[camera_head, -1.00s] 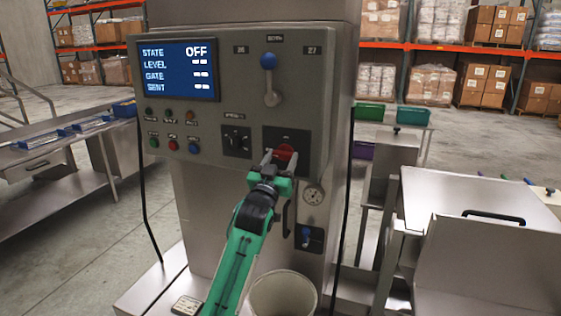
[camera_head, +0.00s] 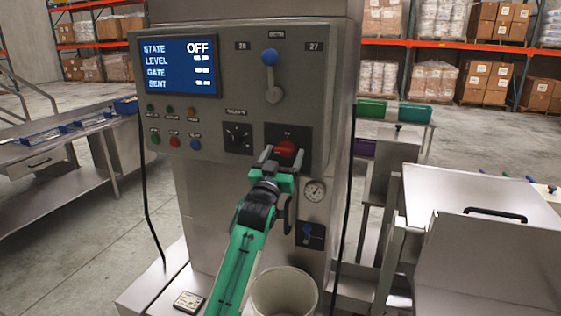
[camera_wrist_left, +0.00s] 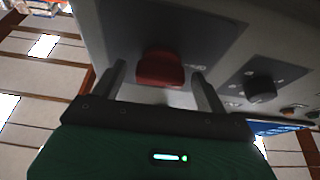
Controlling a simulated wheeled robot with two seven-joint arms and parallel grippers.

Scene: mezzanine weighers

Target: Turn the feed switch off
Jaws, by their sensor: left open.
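The feed switch is a red knob (camera_head: 286,149) on a dark plate at the lower right of the grey control panel (camera_head: 228,60). The display (camera_head: 180,67) reads STATE OFF, with dashes for the other lines. My left gripper (camera_head: 283,156) is open just below the red knob. In the left wrist view the red knob (camera_wrist_left: 160,69) lies between and beyond the two spread fingers (camera_wrist_left: 160,88), with gaps on both sides. My right gripper is in no view.
A black selector knob (camera_head: 237,138) and small coloured buttons (camera_head: 173,143) sit left of the switch.

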